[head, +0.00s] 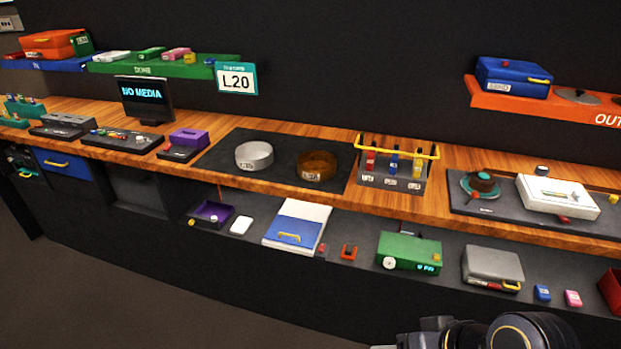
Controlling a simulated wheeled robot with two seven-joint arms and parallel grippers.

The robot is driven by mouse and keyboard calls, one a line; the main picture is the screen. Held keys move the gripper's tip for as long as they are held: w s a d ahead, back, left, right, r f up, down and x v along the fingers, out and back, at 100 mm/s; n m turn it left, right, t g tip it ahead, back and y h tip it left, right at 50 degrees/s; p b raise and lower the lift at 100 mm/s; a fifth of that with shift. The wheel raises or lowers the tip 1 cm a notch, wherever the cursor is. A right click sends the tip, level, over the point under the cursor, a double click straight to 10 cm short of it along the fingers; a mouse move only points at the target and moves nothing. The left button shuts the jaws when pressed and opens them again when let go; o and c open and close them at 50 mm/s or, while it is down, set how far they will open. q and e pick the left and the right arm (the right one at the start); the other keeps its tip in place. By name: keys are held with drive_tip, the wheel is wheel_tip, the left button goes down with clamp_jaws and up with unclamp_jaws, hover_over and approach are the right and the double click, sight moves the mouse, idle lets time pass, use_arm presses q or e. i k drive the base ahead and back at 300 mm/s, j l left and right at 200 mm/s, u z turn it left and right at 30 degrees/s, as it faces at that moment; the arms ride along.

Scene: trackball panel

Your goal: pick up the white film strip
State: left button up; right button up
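I cannot pick out the white film strip for certain in the head view. A small flat white piece (241,225) lies on the lower shelf, right of a purple tray (213,213). Dark rounded parts of my own arm show at the bottom right edge. No gripper fingers are clearly visible there, and my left arm is out of the picture.
The wooden counter (455,216) holds a white dish (254,155), a brown dish (317,165) and a yellow-handled rack (393,180). The lower shelf holds a blue-and-white box (297,225), a green box (408,251) and a grey box (492,264). Open floor lies at the lower left.

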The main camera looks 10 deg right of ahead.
sight(574, 197)
drive_tip(key=z, duration=2)
drive_tip(key=i+j+u, duration=0.1)
drive_tip(key=i+u, duration=0.3)
drive_tip(key=i, duration=0.5)
drive_tip(key=i+l+u, duration=0.2)
drive_tip(key=i+u, duration=0.25)
drive_tip(key=i, duration=0.45)
